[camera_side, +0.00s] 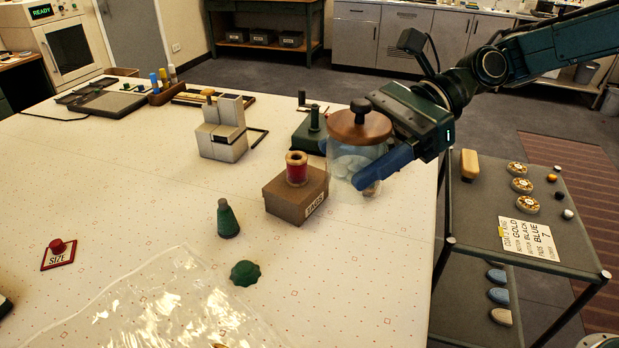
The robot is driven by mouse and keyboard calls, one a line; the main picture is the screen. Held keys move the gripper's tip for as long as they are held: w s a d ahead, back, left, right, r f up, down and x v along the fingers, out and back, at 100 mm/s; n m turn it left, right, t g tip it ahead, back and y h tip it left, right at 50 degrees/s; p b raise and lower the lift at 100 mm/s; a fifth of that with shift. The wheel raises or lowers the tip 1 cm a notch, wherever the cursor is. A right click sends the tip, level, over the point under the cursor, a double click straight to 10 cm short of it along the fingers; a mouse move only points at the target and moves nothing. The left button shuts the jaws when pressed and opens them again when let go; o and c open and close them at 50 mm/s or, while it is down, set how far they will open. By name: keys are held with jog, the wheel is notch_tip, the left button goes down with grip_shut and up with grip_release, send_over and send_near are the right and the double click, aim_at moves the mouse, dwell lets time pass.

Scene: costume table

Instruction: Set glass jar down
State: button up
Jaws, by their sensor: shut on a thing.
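The glass jar (351,165) is clear, with a brown wooden lid and a dark knob. It is upright at the right part of the white table (150,200). My gripper (362,168) comes in from the right and is shut on the jar, with a blue finger across its front side. The jar's base is partly behind the finger, and I cannot tell whether it touches the table. Something small and tan shows low in or behind the jar.
A cardboard box (283,203) with a red spool (296,170) on it stands just left of the jar. A dark green device (312,130) is behind. A green cone (228,220) and green domed piece (246,273) stand nearer. A grey cart (480,220) is right.

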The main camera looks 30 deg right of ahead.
jog(key=shift+s+a+r, duration=0.1)
jog(key=shift+s+a, duration=0.05)
jog(key=shift+a, duration=0.05)
notch_tip(320, 180, down, 16)
jog(key=shift+f, duration=0.15)
dwell(0.6)
jog(key=shift+f, duration=1.9)
jog(key=shift+f, duration=0.15)
jog(key=o, duration=1.5)
jog(key=shift+c, duration=0.2)
jog(key=v, duration=1.2)
